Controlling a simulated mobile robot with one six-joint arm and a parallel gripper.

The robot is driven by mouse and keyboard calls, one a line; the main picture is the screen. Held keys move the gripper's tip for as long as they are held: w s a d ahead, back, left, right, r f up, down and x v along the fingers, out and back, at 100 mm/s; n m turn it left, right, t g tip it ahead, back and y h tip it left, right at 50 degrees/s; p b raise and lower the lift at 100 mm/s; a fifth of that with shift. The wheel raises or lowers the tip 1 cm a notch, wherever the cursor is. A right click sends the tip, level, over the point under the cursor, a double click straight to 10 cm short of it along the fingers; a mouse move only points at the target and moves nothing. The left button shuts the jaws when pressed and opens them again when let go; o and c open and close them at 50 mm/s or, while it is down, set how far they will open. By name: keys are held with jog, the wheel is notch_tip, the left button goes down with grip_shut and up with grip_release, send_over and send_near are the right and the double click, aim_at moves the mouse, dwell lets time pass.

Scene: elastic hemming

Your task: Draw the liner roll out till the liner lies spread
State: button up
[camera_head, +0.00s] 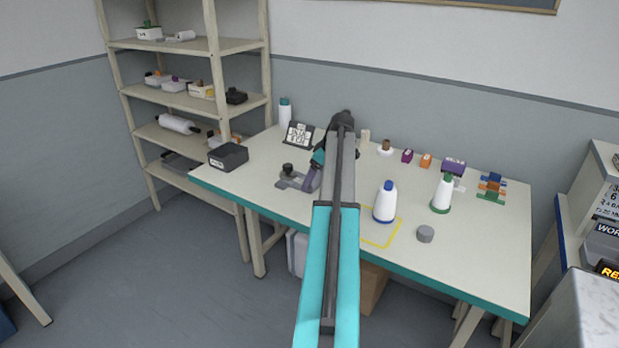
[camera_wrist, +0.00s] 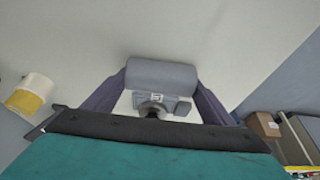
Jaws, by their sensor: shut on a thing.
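My gripper (camera_wrist: 160,78) is shut on a grey rounded piece (camera_wrist: 161,72), whose ends meet the two purple fingers. I cannot tell whether this piece is the liner roll. Just below it in the wrist view is a grey fixture (camera_wrist: 180,106) with a dark knob and a small label. In the head view, the grey fixture (camera_head: 294,180) with its black knob stands on the table beside the purple finger (camera_head: 313,179). My arm hides most of the gripper there. I see no clearly spread liner on the table.
The table (camera_head: 470,235) holds a blue-capped bottle (camera_head: 385,203), a green-capped bottle (camera_head: 442,194) and a grey disc (camera_head: 426,234), with a yellow outline (camera_head: 380,243) nearby. A black box (camera_head: 228,157) stands at the left edge. Small coloured blocks line the back. A shelf rack (camera_head: 190,100) stands at left.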

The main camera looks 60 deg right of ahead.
jog(key=s, duration=0.4)
jog(key=shift+s, duration=0.1)
jog(key=o, duration=1.5)
jog(key=shift+o, duration=0.2)
jog(key=shift+r, duration=0.1)
jog(key=b+v, duration=0.1)
jog(key=v, duration=1.2)
jog(key=shift+s+r+b, duration=0.15)
jog(key=shift+r+b, duration=0.1)
jog(key=shift+b, duration=0.1)
